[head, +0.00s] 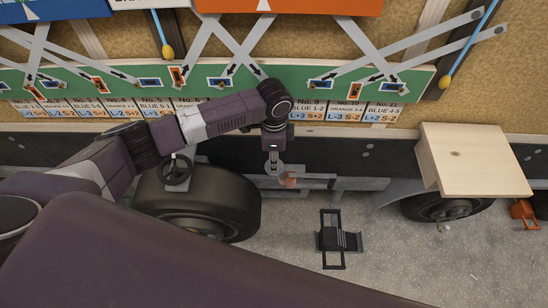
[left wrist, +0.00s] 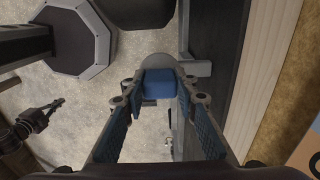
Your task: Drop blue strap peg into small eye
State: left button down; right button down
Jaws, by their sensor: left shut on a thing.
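My left gripper (head: 274,167) hangs pointing down in front of the dark trailer side, below the green board. In the left wrist view its two blue-padded fingers (left wrist: 159,92) close at the tips on a blue block (left wrist: 158,85), which appears to be the blue strap peg. In the head view the peg is too small or hidden to make out. The green board (head: 210,88) carries blue-framed and orange-framed rectangles and grey straps; I cannot tell which part is the small eye. My right gripper does not show clearly in either view.
A row of numbered labels (head: 307,109) runs under the board. A tyre (head: 215,205) stands left of the gripper, and a wooden box (head: 475,160) juts out at right. A black frame (head: 338,240) lies on the floor. Yellow weights (head: 167,51) hang on blue cords.

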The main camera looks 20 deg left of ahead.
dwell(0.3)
pick_arm(q)
jog(key=c, duration=1.5)
grip_release()
jog(key=shift+o, duration=0.2)
